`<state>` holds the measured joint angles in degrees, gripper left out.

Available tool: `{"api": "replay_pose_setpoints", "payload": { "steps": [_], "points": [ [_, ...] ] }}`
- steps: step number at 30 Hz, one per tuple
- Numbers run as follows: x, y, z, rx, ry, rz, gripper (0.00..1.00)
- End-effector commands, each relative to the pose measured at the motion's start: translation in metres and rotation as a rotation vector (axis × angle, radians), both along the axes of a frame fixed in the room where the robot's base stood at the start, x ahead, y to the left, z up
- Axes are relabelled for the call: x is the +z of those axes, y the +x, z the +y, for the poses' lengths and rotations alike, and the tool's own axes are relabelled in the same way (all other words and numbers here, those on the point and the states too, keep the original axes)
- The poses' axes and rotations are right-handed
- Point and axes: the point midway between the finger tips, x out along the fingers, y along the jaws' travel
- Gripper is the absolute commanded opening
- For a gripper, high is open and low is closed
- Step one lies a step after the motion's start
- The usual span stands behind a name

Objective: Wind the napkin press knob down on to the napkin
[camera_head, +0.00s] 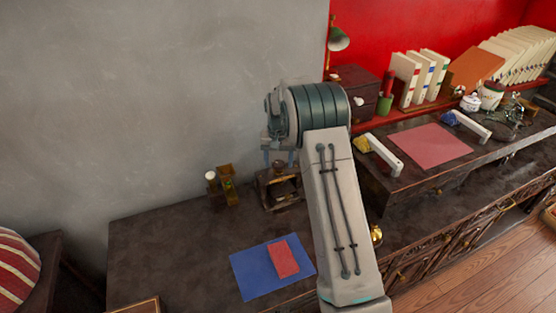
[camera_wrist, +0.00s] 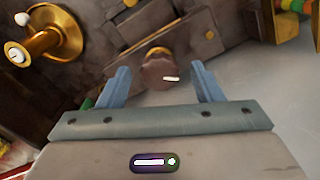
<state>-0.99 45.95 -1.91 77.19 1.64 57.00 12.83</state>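The napkin press (camera_head: 280,188) is a small dark wooden frame standing on the desk near the grey wall. Its round brown knob (camera_wrist: 158,74) shows in the wrist view, with a small white mark on it. My gripper (camera_wrist: 160,70) is open, with one blue-grey finger on each side of the knob and a visible gap on both sides. In the head view my gripper (camera_head: 279,158) is just above the press, partly hidden by my wrist. I cannot make out a napkin inside the press.
A brass piece with a white knob (camera_head: 228,186) stands just left of the press. It also shows in the wrist view (camera_wrist: 48,42). A blue mat (camera_head: 250,274) with a red folded cloth (camera_head: 283,257) lies in front. A raised shelf with books (camera_head: 405,78) is at the right.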

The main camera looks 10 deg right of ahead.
Motion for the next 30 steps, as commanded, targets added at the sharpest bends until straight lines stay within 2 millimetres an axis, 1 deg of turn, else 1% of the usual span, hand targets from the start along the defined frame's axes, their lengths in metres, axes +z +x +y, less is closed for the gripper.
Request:
{"api": "replay_pose_setpoints", "payload": {
  "steps": [7, 11, 14, 21, 24, 27, 30],
  "points": [
    [0.001, 0.000, 0.000, 0.000, 0.000, -0.002, 0.59],
    [0.010, 0.001, 0.000, 0.000, 0.000, -0.003, 0.59],
    [0.027, 0.001, 0.000, 0.000, 0.000, -0.006, 0.59],
    [0.083, 0.001, 0.000, 0.000, 0.000, -0.006, 0.59],
    [0.103, 0.001, 0.000, 0.000, 0.000, -0.005, 0.59],
    [0.120, 0.001, 0.000, 0.000, 0.000, -0.004, 0.59],
    [0.131, 0.001, 0.000, 0.000, -0.001, -0.003, 0.59]
  ]
}}
